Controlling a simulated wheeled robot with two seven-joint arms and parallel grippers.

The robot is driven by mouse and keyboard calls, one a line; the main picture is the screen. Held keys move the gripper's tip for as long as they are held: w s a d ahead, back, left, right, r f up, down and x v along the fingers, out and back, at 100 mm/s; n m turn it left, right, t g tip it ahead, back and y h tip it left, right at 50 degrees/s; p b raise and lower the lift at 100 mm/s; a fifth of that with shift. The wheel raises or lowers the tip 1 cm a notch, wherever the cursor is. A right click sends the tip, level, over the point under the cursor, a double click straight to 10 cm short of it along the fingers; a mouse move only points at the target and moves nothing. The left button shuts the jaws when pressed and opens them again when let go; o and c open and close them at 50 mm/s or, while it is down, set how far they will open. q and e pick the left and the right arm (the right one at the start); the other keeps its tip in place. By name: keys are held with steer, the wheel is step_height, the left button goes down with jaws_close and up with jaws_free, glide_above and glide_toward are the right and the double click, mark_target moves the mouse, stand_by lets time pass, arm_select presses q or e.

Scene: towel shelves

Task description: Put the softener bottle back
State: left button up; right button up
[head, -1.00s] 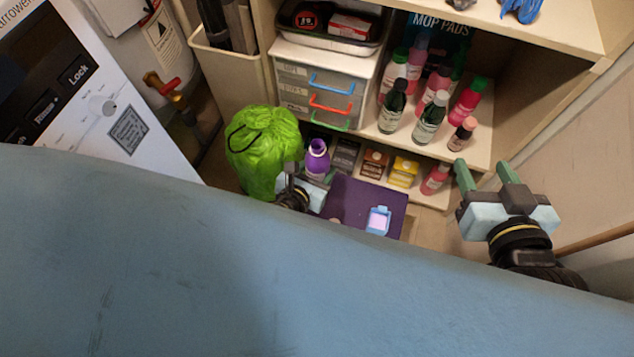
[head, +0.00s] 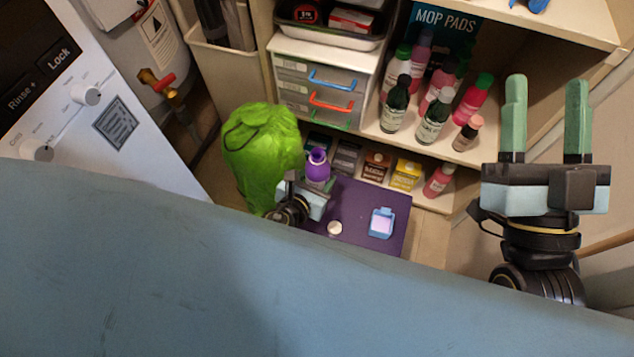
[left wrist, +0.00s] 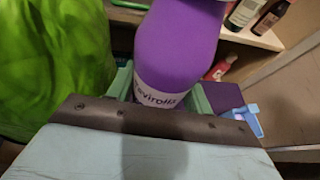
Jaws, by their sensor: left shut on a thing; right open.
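The softener bottle is purple with a white label; in the head view its top (head: 318,163) shows beside the green bag. In the left wrist view the bottle (left wrist: 180,50) stands upright between the green fingers. My left gripper (left wrist: 160,85) is shut on the bottle; in the head view the left gripper (head: 308,190) is partly hidden behind my blue body. My right gripper (head: 546,85) is open and empty, raised in front of the shelf's right side. The shelf's lower board (head: 435,202) holds several boxes and a pink bottle.
A bright green bag (head: 262,150) stands left of the bottle. A purple surface (head: 360,200) carries a light blue item (head: 381,222) and a white round piece (head: 334,228). Several bottles (head: 432,118) crowd the middle shelf beside a drawer unit (head: 318,80). A white appliance (head: 90,110) stands at left.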

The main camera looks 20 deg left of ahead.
arm_select(q)
steer(key=shift+f+b, duration=0.55)
steer(key=shift+f, duration=0.55)
arm_select(e)
steer(key=shift+s+d+r+t+y, duration=0.2)
steer(key=shift+s+r+t, duration=0.15)
steer(key=shift+s+t, duration=0.3)
steer(key=shift+s+d+r+t+y, duration=0.15)
steer(key=shift+s+r+t, duration=0.25)
steer(key=shift+t, duration=0.45)
arm_select(q)
steer(key=shift+f+b, duration=0.25)
steer(key=shift+b, duration=0.15)
steer(key=o, duration=1.1)
arm_select(e)
steer(key=shift+s, duration=0.2)
arm_select(q)
steer(key=shift+r, duration=0.1)
